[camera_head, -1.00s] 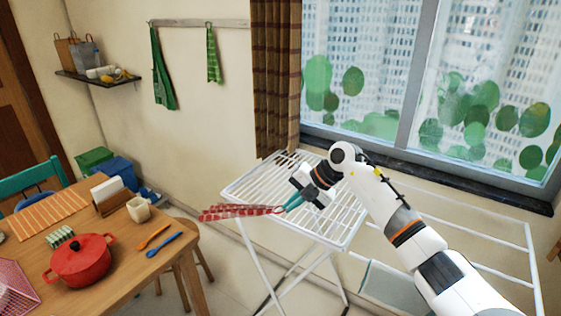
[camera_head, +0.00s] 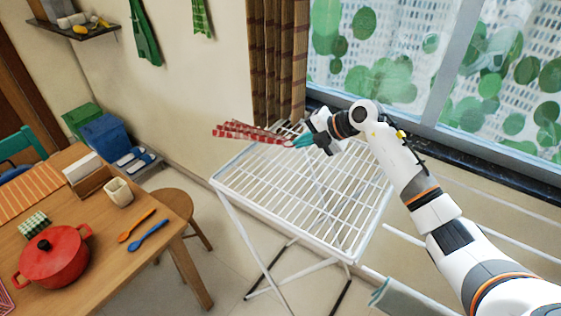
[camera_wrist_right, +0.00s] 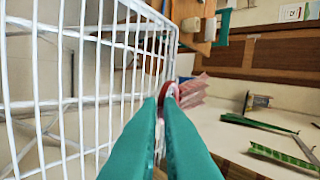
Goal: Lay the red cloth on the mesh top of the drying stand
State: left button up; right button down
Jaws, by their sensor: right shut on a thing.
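The red checked cloth (camera_head: 248,132) is bunched at one end in my right gripper (camera_head: 297,142). Its free end sticks out to the left, over the far left part of the drying stand. The right gripper is shut on it, and the teal fingers show in the right wrist view (camera_wrist_right: 166,92) with the cloth (camera_wrist_right: 190,92) at their tips. The drying stand (camera_head: 222,183) has a white mesh top, which is bare. The cloth appears to be above the mesh top; the exact gap cannot be told. My left gripper is not in view.
A wooden table (camera_head: 196,290) at left holds a red pot (camera_head: 55,262), an orange spoon, a blue spoon and a cream cup (camera_head: 118,191). A wooden stool (camera_head: 178,203) stands between the table and the stand. A curtain (camera_head: 280,65) and window are behind the stand.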

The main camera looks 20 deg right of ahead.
jog(key=f+b, duration=0.1)
jog(key=f, duration=0.1)
jog(key=f+b, duration=0.3)
jog(key=f, duration=0.1)
jog(key=shift+w+d+f, duration=0.1)
jog(key=shift+w, duration=0.2)
jog(key=shift+f+b, duration=0.35)
jog(key=shift+b, duration=0.15)
jog(key=shift+s+f+b, duration=0.1)
jog(key=shift+f+b, duration=0.25)
jog(key=shift+f, duration=0.65)
jog(key=c, duration=1.8)
grip_release()
jog(key=shift+o, duration=0.3)
